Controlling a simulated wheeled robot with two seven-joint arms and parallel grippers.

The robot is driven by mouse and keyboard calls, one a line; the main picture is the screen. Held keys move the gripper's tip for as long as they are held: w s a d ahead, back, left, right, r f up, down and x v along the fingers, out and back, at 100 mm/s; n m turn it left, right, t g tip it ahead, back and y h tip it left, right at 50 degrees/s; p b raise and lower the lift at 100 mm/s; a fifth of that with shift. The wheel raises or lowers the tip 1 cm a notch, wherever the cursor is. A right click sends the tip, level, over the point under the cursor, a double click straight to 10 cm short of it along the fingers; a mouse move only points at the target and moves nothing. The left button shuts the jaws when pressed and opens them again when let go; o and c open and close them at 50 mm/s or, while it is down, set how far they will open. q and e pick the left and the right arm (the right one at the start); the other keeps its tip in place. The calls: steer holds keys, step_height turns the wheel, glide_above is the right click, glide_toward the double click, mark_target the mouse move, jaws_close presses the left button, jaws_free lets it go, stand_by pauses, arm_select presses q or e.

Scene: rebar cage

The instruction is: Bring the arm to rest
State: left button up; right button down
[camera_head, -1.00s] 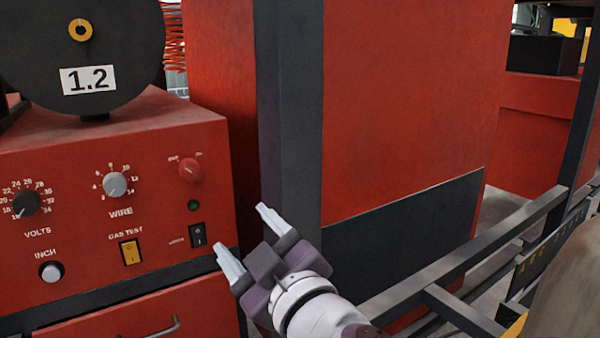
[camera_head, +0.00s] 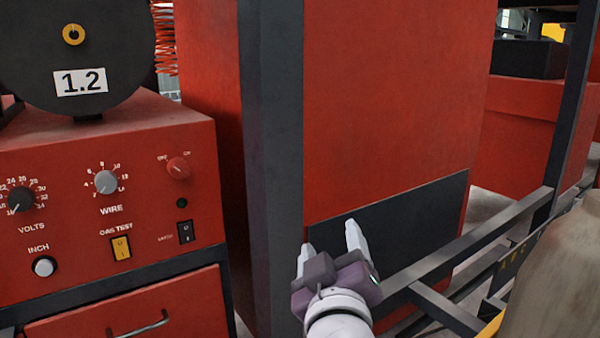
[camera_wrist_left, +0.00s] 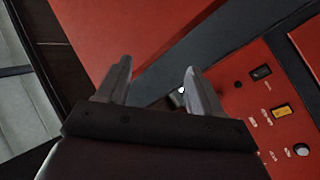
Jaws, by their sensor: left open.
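My left gripper (camera_head: 330,236) is open and empty in the head view. Its two pale fingers point up and away, in front of the dark lower panel of a tall red cabinet (camera_head: 390,90). It is clear of the red welding machine (camera_head: 65,170) on the left. In the left wrist view the open fingers (camera_wrist_left: 157,66) have nothing between them in their grip; the machine's control panel (camera_wrist_left: 255,95) shows to their right. My right gripper is not in view.
The machine's front carries a red knob (camera_head: 178,167), a yellow switch (camera_head: 121,247), a black switch (camera_head: 185,232) and a dark indicator (camera_head: 182,203). A grey rail (camera_head: 480,240) runs at right, beside a blurry tan rounded object (camera_head: 555,285).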

arm_select(q)
steer(key=d+f+m+g+h, duration=0.5)
steer(key=f+m+g+h, duration=0.15)
steer(key=f, duration=0.45)
steer(key=s+a+f+m+g+y, duration=0.25)
steer(key=a+f+g, duration=0.3)
steer(key=f, duration=0.65)
steer(key=s+a+f+n+g+y, duration=0.1)
steer(key=s+a+f+g+y, duration=0.1)
steer(key=a, duration=0.9)
steer(key=s+a+f+n+g+y, duration=0.1)
steer(key=s+a+f+g+y, duration=0.1)
steer(key=s+a+f, duration=0.5)
steer(key=a+f+g, duration=0.1)
steer(key=a+f, duration=0.1)
steer(key=a, duration=0.2)
steer(key=shift+s+a+f+g+y, duration=0.15)
steer(key=shift+a+g+y, duration=0.15)
steer(key=shift+g, duration=0.1)
